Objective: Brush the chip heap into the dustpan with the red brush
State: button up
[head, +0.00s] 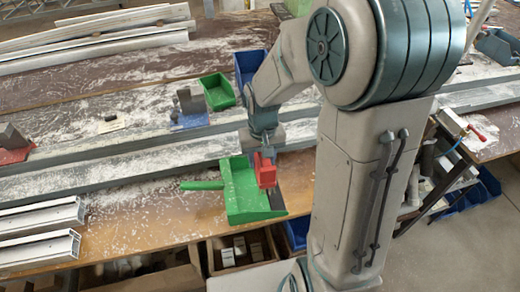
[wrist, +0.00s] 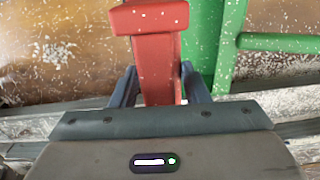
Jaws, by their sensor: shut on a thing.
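The red brush (head: 265,170) is upright in my gripper (head: 264,153), over the right part of the green dustpan (head: 240,195). In the wrist view the red brush (wrist: 158,60) stands between the two fingers of my gripper (wrist: 159,88), which are shut on it. The dustpan lies near the bench's front edge with its handle pointing left; part of it shows in the wrist view (wrist: 232,45). A small patch of pale chips (wrist: 57,53) lies on the brown bench top, on the brush's other side from the dustpan. My arm covers the bench right of the brush in the head view.
A green bin (head: 218,91) and a blue bin (head: 246,68) stand behind. White profiles (head: 40,250) lie front left, and a grey rail (head: 130,160) crosses the bench. Loose white chips are scattered widely. Boxes (head: 238,250) sit below the front edge.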

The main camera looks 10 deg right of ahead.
notch_tip(320, 180, down, 5)
jog(key=b, duration=0.3)
jog(key=shift+s+d+r, duration=0.1)
jog(key=shift+r, duration=0.1)
jog(key=d+p, duration=0.1)
jog(key=d, duration=0.9)
jog(key=d+f, duration=0.1)
jog(key=d, duration=1)
jog(key=d+p, duration=0.1)
jog(key=d, duration=0.9)
jog(key=shift+w+d+f+p, duration=0.15)
jog(key=shift+w+d+p, duration=0.05)
jog(key=shift+p, duration=0.1)
jog(key=shift+a+f+b, duration=0.1)
jog(key=shift+f+b, duration=0.25)
jog(key=shift+f, duration=0.05)
jog(key=shift+f+b, duration=0.45)
jog(key=shift+f, duration=0.15)
jog(key=shift+a, duration=0.1)
jog(key=shift+s+a+b, duration=0.1)
jog(key=shift+a+b, duration=0.25)
jog(key=shift+a, duration=1.65)
jog(key=shift+s+a+r+b, duration=0.1)
jog(key=shift+a+b, duration=0.25)
jog(key=shift+a, duration=1.75)
